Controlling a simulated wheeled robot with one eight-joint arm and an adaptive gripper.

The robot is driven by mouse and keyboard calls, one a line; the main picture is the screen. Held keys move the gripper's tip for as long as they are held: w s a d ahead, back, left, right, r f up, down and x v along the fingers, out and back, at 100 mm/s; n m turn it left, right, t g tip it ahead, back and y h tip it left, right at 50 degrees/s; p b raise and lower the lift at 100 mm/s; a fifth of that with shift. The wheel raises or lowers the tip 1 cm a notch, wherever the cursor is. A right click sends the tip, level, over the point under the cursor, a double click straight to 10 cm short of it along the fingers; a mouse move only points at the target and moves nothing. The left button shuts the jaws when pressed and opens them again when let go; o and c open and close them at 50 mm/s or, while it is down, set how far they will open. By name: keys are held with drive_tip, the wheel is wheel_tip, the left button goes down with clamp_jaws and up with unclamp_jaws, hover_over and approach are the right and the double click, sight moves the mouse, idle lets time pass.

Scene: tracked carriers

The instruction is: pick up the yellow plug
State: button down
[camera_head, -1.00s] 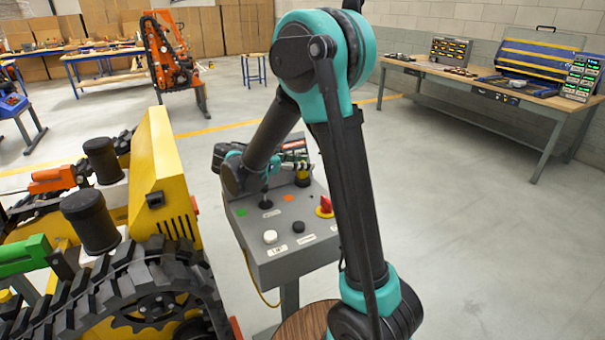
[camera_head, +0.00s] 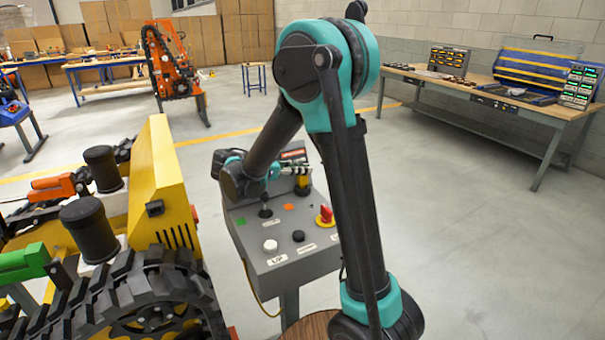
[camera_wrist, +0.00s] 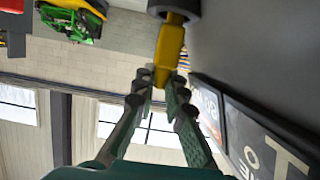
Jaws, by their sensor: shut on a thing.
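The yellow plug (camera_wrist: 170,48) shows in the wrist view as a yellow body with a dark round part at its top end. My gripper (camera_wrist: 163,75) has its two fingers closed on the plug's lower end in that view. In the head view the plug (camera_head: 302,184) is a small yellow piece at the back right of the grey control box (camera_head: 290,262). My gripper (camera_head: 292,170) reaches it from the left, partly hidden by my own arm. I cannot tell whether the plug is clear of the box.
The box top carries a black stick (camera_head: 265,211), a red knob (camera_head: 326,215) and buttons. A yellow tracked carrier (camera_head: 165,190) stands close on the left. A workbench (camera_head: 540,108) is at the back right. The floor on the right is clear.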

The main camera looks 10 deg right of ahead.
wheel_tip(320, 180, up, 19)
idle(0.4)
drive_tip(key=shift+r, duration=0.1)
drive_tip(key=c, duration=2.2)
unclamp_jaws()
clamp_jaws()
drive_tip(key=shift+r, duration=2)
